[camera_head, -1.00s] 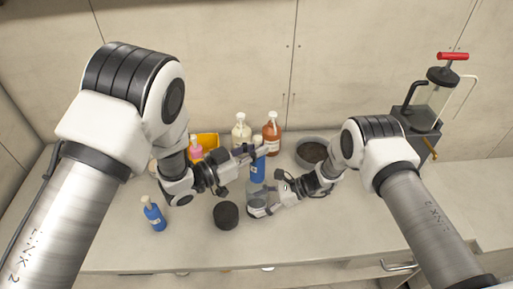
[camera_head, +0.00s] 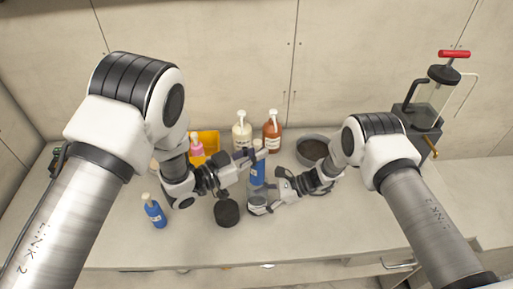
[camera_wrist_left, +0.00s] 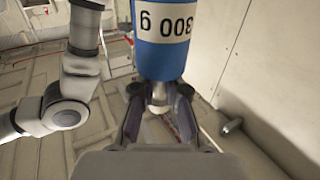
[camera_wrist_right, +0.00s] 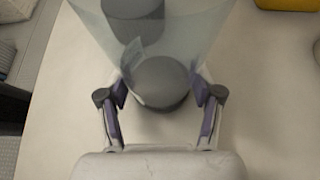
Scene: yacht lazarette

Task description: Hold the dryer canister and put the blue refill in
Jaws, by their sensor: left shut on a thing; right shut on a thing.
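The blue refill (camera_head: 258,173) is upright, with a pale top. My left gripper (camera_head: 257,155) is shut on its upper end; the left wrist view shows the blue body (camera_wrist_left: 160,45) with a "300 g" label and the pale neck (camera_wrist_left: 159,95) between the fingers. The clear dryer canister (camera_head: 256,190) stands on the bench directly below the refill. My right gripper (camera_wrist_right: 160,95) is shut around the canister's lower part (camera_wrist_right: 175,40). Grey round shapes show through its wall. Whether the refill's lower end is inside the canister I cannot tell.
A black round cap-like piece (camera_head: 227,213) lies in front. Another blue bottle (camera_head: 154,213) stands at left. A yellow bin (camera_head: 209,141), pink bottle (camera_head: 196,147), cream bottle (camera_head: 241,133), brown bottle (camera_head: 272,133) and grey bowl (camera_head: 312,149) are behind. A red-handled pump (camera_head: 434,95) stands right.

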